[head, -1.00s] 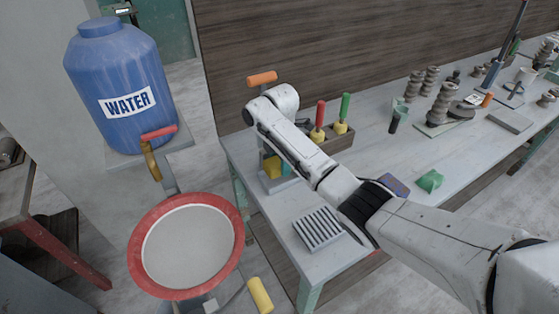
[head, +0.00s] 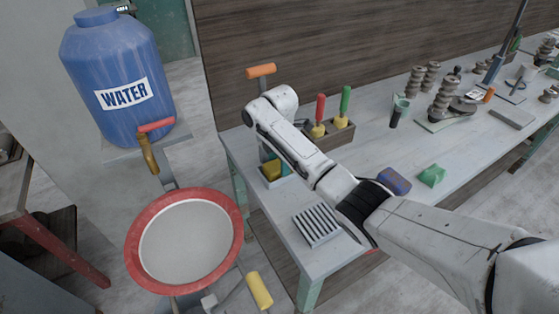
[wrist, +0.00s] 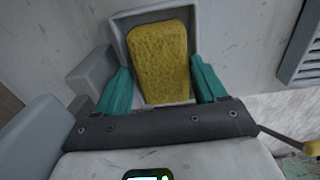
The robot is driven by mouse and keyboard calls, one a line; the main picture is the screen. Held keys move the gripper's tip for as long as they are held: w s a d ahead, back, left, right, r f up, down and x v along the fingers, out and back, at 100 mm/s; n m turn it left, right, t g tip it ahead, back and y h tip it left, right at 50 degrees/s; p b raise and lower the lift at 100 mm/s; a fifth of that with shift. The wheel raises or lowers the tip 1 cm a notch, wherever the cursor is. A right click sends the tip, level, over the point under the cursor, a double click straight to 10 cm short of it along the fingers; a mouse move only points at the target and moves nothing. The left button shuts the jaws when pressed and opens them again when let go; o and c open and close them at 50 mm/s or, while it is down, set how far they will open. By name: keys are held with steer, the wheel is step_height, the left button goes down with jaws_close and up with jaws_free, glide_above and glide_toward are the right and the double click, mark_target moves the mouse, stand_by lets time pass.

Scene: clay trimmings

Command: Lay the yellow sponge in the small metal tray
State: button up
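The yellow sponge (wrist: 160,58) lies flat within the walls of the small metal tray (wrist: 121,28) in the wrist view. In the head view, the sponge (head: 271,171) shows as a small yellow patch in the tray (head: 284,180), partly hidden by my arm. My gripper (wrist: 160,72) has two teal fingers, one on each side of the sponge near the tray's side walls. They look spread, with narrow gaps to the sponge. The gripper (head: 269,158) is mostly hidden behind my wrist in the head view.
A slotted grey rack (head: 317,225) stands at the table's front edge. A red-rimmed basin (head: 186,240) and water barrel (head: 118,80) stand left.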

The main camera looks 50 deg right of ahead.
steer(key=shift+o, duration=0.7)
steer(key=shift+s+a+f, duration=0.1)
steer(key=shift+s+f, duration=0.1)
steer(key=shift+f, duration=0.25)
steer(key=shift+s+a+f, duration=0.1)
steer(key=shift+s+f, duration=0.05)
steer(key=shift+f, duration=0.25)
steer(key=shift+r, duration=0.15)
steer(key=r, duration=0.4)
steer(key=r+p, duration=0.1)
steer(key=r, duration=0.7)
steer(key=shift+w+d+r, duration=0.2)
steer(key=shift+w+r, duration=0.15)
